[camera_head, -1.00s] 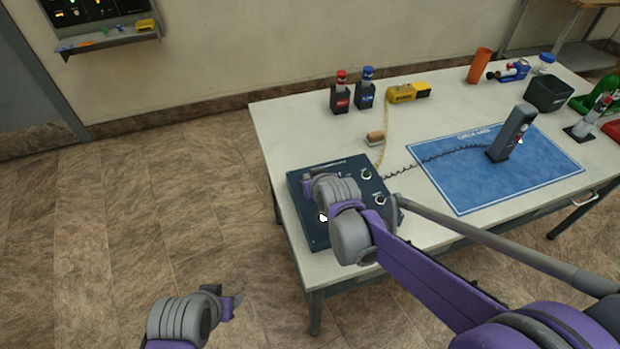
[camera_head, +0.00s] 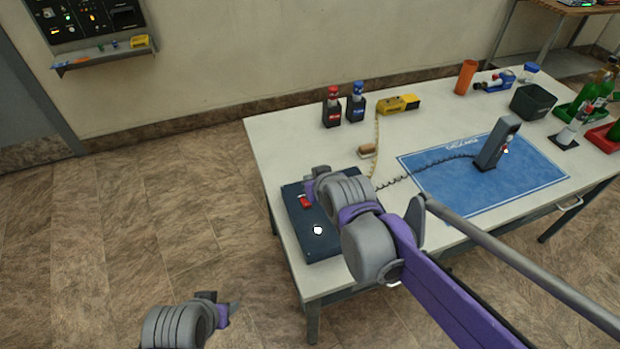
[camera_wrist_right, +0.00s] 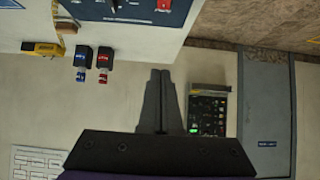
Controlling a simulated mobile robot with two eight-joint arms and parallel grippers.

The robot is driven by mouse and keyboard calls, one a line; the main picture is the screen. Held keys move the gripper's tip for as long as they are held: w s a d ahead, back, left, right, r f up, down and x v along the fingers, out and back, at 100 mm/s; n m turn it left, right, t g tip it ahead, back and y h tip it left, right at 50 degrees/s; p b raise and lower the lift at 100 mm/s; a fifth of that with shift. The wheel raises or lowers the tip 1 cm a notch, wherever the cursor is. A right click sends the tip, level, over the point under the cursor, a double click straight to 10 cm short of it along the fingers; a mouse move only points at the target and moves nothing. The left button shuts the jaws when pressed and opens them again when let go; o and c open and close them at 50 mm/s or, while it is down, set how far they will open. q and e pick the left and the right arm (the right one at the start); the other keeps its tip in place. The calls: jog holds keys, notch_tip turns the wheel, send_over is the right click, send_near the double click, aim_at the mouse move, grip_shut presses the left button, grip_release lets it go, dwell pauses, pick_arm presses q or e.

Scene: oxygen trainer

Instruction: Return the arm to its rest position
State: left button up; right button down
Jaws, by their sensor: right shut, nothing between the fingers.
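My right arm reaches in from the right over the near left of the table, and its gripper (camera_head: 314,181) is above the dark blue control box (camera_head: 325,246). In the right wrist view the two dark fingers (camera_wrist_right: 160,77) lie together with nothing between them, pointing toward the wall. The arm hides much of the box's right side; its red switch (camera_head: 306,201) and a white round light or button (camera_head: 317,230) show. My left gripper (camera_head: 228,312) is low at the left, over the floor beside the table; its finger opening is unclear.
The white table (camera_head: 270,160) holds a red-capped bottle (camera_head: 332,108), a blue-capped bottle (camera_head: 356,105), a yellow tape measure (camera_head: 398,104), a blue mat (camera_head: 440,190) with an upright grey device (camera_head: 496,144), and a dark bin (camera_head: 533,103). Floor left of the table is clear.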

dwell(0.4)
jog(key=s+d+f+m+g+h+p, duration=0.1)
jog(key=s+d+f, duration=0.3)
jog(key=s+d, duration=0.4)
jog(key=s+d+f+m+g+h+p, duration=0.1)
jog(key=s+d, duration=0.6)
jog(key=s, duration=0.9)
notch_tip(320, 180, down, 3)
jog(key=shift+d+r+m+g+h, duration=0.1)
jog(key=shift+d+m+g+h, duration=0.25)
jog(key=shift+m+g+h, duration=0.6)
jog(key=shift+s+g+y, duration=0.1)
jog(key=shift+g+y, duration=0.15)
jog(key=shift+y, duration=0.1)
